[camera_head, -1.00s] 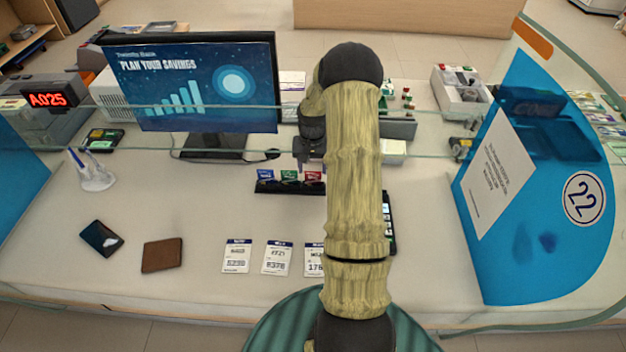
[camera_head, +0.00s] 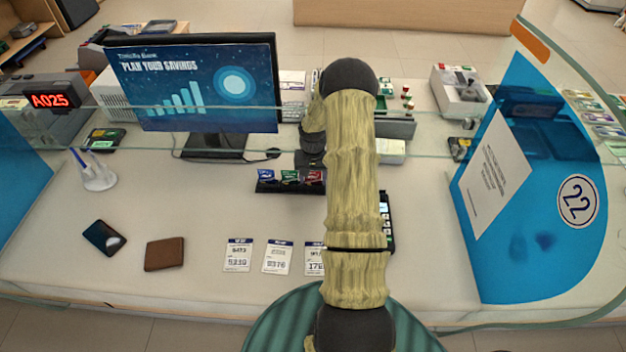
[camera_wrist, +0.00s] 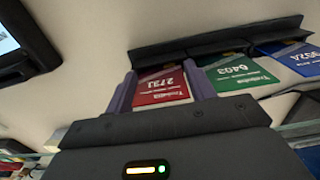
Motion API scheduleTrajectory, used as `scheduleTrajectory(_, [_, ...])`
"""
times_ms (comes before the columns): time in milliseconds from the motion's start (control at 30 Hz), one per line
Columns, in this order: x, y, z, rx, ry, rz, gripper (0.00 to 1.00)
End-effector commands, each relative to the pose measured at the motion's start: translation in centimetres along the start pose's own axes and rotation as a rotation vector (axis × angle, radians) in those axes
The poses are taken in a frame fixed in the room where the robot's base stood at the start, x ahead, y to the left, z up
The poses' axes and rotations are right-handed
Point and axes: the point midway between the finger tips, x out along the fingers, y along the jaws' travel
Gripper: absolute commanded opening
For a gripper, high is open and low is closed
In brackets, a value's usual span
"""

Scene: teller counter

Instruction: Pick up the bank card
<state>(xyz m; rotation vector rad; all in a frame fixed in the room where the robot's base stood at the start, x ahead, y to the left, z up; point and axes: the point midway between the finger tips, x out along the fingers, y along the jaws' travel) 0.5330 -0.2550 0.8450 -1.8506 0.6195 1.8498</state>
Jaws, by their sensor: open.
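Three cards stand in a black card holder (camera_head: 290,188) on the counter: a blue card (camera_head: 266,177), a green card (camera_head: 290,177) and a red card (camera_head: 314,177). Which one is the bank card I cannot tell. In the wrist view my gripper (camera_wrist: 159,72) is open, with its two purple fingers on either side of the red card (camera_wrist: 163,88). It does not look closed on it. The green card (camera_wrist: 238,73) and blue card (camera_wrist: 290,57) lie to the right in that view. In the head view my arm hides most of the gripper.
A dark keypad device (camera_head: 389,222) stands right of the holder, partly behind my arm. Paper slips (camera_head: 277,257), a brown wallet (camera_head: 164,254) and a phone (camera_head: 104,238) lie in front. A monitor (camera_head: 192,85) and a glass screen edge stand behind.

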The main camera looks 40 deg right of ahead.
Motion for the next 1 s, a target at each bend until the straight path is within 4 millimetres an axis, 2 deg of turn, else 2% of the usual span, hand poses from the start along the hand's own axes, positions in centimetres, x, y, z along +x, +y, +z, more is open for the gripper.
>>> scheduleTrajectory(100, [0.0, 0.0, 0.0, 0.0, 0.0, 0.0, 0.55])
scheduleTrajectory(233, [0.0, 0.0, 0.0, 0.0, 0.0, 0.0, 0.29])
scheduleTrajectory(267, [0.0, 0.0, 0.0, 0.0, 0.0, 0.0, 0.27])
scheduleTrajectory(667, [-0.3, 0.0, 0.0, 0.0, 0.001, 0.0, 0.27])
scheduleTrajectory(867, [-2.5, 0.0, -0.1, 0.0, 0.003, 0.0, 0.27])
scheduleTrajectory(1000, [-5.2, 0.0, -0.1, 0.0, 0.005, 0.0, 0.27])
